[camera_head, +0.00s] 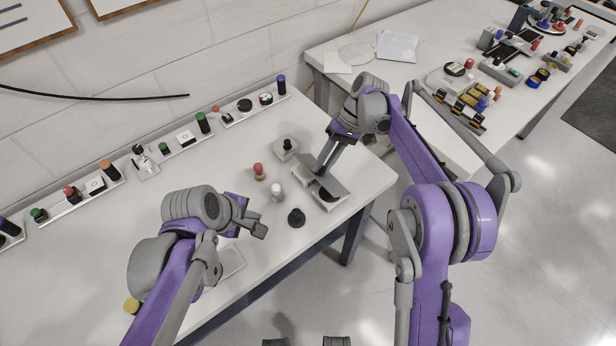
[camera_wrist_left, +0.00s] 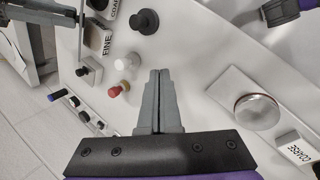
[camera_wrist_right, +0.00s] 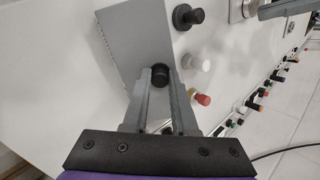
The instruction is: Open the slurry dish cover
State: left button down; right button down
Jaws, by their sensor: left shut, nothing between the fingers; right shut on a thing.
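A flat grey cover (camera_head: 337,184) sits tilted over a white dish block (camera_head: 328,205) near the table's right front edge, with a dark round part under it. My right gripper (camera_head: 322,168) is at the cover's raised side and shut on it. In the right wrist view the cover (camera_wrist_right: 135,40) is a large grey face, and a dark knob (camera_wrist_right: 160,75) shows between the fingertips; whether it belongs to the cover is unclear. My left gripper (camera_head: 261,233) is shut and empty above the table; it also shows in the left wrist view (camera_wrist_left: 158,75).
Black (camera_head: 296,218), white (camera_head: 277,192) and red (camera_head: 259,171) knobbed pieces stand left of the cover. A small stand with a black knob (camera_head: 286,147) is behind them. A round metal dish (camera_wrist_left: 257,112) lies right of my left gripper in its wrist view. Racks line the wall.

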aim_at(314, 175)
pick_arm(q)
jog(key=w+d+n+h, duration=0.2)
jog(key=w+d+n, duration=0.4)
jog(key=w+n, duration=0.4)
jog(key=shift+n, duration=0.7)
jog(key=x, duration=0.3)
jog(key=s+x, duration=0.1)
jog(key=x, duration=0.5)
jog(key=shift+s+d+f, duration=0.15)
jog(key=shift+d, duration=0.25)
jog(key=shift+w+d+r, duration=0.3)
jog(key=shift+d+r, duration=0.1)
jog(key=shift+r, duration=0.1)
jog(key=shift+w+d+r, duration=0.25)
jog(key=shift+d+r, duration=0.2)
jog(key=shift+r, duration=0.1)
jog(key=shift+w+d+r, duration=0.2)
jog(key=shift+r, duration=0.25)
jog(key=shift+w+d+r, duration=0.3)
jog(key=shift+d+r, duration=0.1)
jog(key=shift+r, duration=0.2)
jog(key=shift+d+h, duration=0.1)
jog(key=shift+h, duration=0.2)
pick_arm(e)
jog(key=c, duration=0.7)
grip_release()
jog(key=shift+s+a+f, duration=0.1)
jog(key=shift+a, duration=0.05)
